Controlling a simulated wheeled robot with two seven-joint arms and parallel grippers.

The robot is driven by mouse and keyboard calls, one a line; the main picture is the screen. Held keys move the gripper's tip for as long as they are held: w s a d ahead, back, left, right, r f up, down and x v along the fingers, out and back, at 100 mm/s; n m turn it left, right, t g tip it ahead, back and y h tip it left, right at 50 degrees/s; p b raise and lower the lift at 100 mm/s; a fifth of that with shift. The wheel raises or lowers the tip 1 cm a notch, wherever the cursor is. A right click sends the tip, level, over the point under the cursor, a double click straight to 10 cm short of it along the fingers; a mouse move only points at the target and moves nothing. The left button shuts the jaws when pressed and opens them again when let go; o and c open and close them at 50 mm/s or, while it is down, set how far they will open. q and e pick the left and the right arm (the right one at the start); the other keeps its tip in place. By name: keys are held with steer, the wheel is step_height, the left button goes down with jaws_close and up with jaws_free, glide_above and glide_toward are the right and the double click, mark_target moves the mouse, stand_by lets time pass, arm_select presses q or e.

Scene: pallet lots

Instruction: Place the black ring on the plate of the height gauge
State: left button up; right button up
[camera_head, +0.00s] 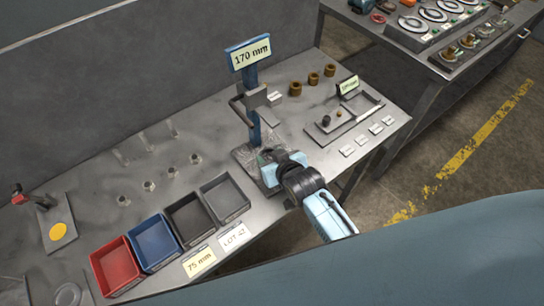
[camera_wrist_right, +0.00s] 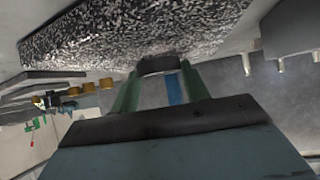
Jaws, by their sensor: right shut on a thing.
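The height gauge has a blue post (camera_head: 252,90) with a "170 mm" sign on top and a grey speckled plate (camera_head: 242,153) at its foot. The plate fills the top of the right wrist view (camera_wrist_right: 120,38). My right gripper (camera_head: 266,163) is at the plate, in front of the post. It is shut on the black ring (camera_wrist_right: 158,65), which shows between the green fingertips in the right wrist view. The ring is close to the plate; I cannot tell whether they touch. In the head view the gripper mostly hides the ring. My left gripper is not in view.
Red (camera_head: 116,265), blue (camera_head: 155,242), black and grey bins stand left of my right arm. Several brass-coloured rings (camera_head: 312,79) and a small tray (camera_head: 345,118) are to the right. A red-handled device (camera_head: 40,200) is at far left.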

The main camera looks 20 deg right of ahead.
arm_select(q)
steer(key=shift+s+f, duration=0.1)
arm_select(e)
steer(key=shift+f, duration=0.1)
steer(key=o, duration=0.6)
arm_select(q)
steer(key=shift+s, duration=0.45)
arm_select(e)
steer(key=o, duration=0.4)
steer(key=shift+s+r, duration=0.1)
steer(key=shift+r, duration=0.1)
arm_select(q)
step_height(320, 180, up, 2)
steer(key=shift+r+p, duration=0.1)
steer(key=shift+p, duration=0.9)
arm_select(e)
steer(key=v, duration=1.1)
steer(key=shift+s+r, duration=0.2)
steer(key=shift+s, duration=0.1)
